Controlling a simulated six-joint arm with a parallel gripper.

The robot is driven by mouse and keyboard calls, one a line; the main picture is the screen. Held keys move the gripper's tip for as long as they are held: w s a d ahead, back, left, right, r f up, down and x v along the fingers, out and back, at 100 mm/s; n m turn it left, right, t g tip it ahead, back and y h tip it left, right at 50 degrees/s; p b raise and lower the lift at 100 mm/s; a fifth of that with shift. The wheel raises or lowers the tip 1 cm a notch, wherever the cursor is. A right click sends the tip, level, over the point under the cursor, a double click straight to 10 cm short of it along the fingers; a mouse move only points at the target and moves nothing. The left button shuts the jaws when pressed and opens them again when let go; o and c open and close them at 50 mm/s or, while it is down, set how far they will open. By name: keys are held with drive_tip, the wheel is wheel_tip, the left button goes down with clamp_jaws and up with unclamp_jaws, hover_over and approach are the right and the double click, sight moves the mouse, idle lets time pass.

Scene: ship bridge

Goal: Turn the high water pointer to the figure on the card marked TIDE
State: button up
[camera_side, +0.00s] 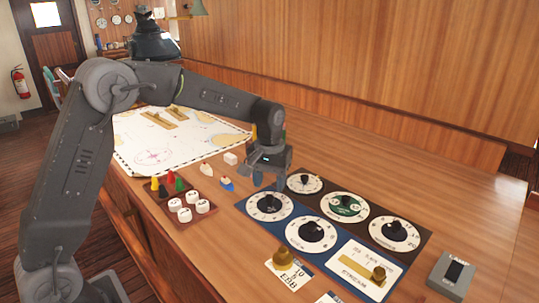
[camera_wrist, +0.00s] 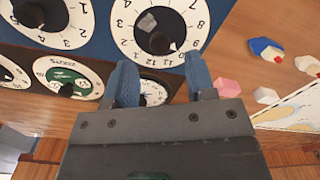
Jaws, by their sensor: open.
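My gripper (camera_side: 268,182) is open and empty, fingers pointing down near the left dial (camera_side: 250,208) of the blue panel. In the wrist view its blue fingertips (camera_wrist: 160,70) flank the near rim of that numbered white dial (camera_wrist: 118,25). I cannot read which is high water. A white card (camera_side: 289,283) lies at the front under a brass piece (camera_side: 289,256); its upside-down lettering seems to include TIDE, figure unclear.
A dark panel behind holds several smaller dials, one green (camera_side: 345,206). Pegs and white knobs fill a wooden tray (camera_side: 167,205). A small blue boat (camera_side: 227,184) and a chart (camera_side: 150,135) lie left.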

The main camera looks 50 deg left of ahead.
sight(270, 197)
wheel_tip(270, 197, up, 10)
idle(0.3)
drive_tip(key=s+d+r+m+t, duration=0.2)
drive_tip(key=s+r+m+t, duration=0.15)
drive_tip(key=s, duration=1.25)
drive_tip(key=s+f+m+t, duration=0.1)
drive_tip(key=s+f, duration=0.3)
drive_tip(key=s, duration=0.7)
drive_tip(key=shift+d+f+m+t, duration=0.15)
drive_tip(key=shift+d+m+t, duration=0.2)
drive_tip(key=shift+d+t, duration=0.15)
